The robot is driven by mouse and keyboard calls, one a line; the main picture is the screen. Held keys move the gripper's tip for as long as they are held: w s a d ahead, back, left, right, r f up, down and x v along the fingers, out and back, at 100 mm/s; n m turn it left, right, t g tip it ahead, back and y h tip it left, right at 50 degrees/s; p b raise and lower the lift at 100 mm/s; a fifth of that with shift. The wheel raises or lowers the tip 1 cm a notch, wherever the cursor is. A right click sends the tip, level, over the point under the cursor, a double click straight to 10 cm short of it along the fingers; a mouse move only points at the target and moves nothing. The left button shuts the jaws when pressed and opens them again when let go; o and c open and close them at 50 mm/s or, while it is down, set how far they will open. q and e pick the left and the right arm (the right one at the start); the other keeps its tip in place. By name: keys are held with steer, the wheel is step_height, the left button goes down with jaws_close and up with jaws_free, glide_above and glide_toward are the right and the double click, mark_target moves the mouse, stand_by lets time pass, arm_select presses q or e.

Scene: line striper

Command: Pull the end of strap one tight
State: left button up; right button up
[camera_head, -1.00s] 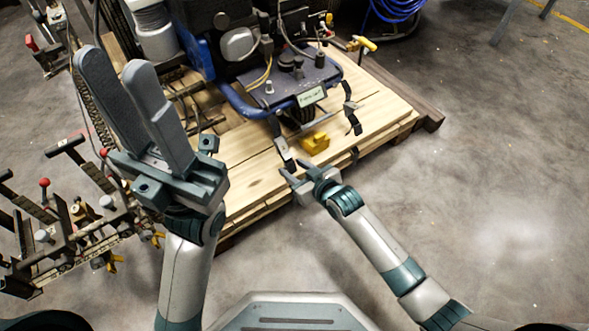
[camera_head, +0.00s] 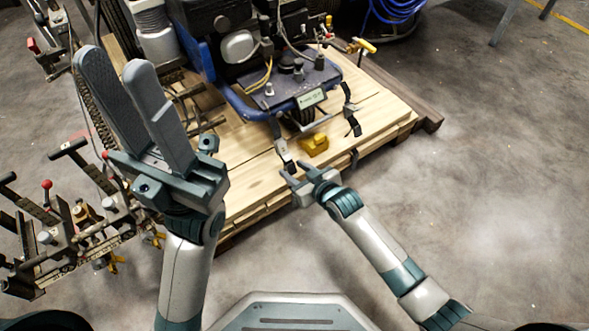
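A dark strap (camera_head: 283,152) with a grey piece on it hangs at the front of the blue machine (camera_head: 237,98), over the pallet's near edge. A second dark strap (camera_head: 351,118) hangs to its right. I cannot tell which one is strap one. My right gripper (camera_head: 292,171) is at the lower end of the nearer strap, its fingertips apart. Whether the strap end lies between them is too small to tell. My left gripper (camera_head: 107,62) is raised close to the camera, open and empty, its fingers pointing up and away.
The machine stands on a wooden pallet (camera_head: 255,182). A yellow block (camera_head: 315,143) lies on the pallet to the right of the nearer strap. A rack of metal parts (camera_head: 75,225) stands at the left. A blue hose coil (camera_head: 395,10) is at the back. The floor at right is clear.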

jaws_close()
steer(key=shift+f, duration=0.1)
steer(key=s+d+f+b, duration=0.2)
steer(key=s+f, duration=0.1)
steer(key=f, duration=0.4)
steer(key=shift+o, duration=0.4)
jaws_free()
steer(key=shift+d, duration=0.1)
steer(key=shift+r, duration=0.15)
steer(key=o, duration=0.3)
steer(key=shift+r, duration=0.1)
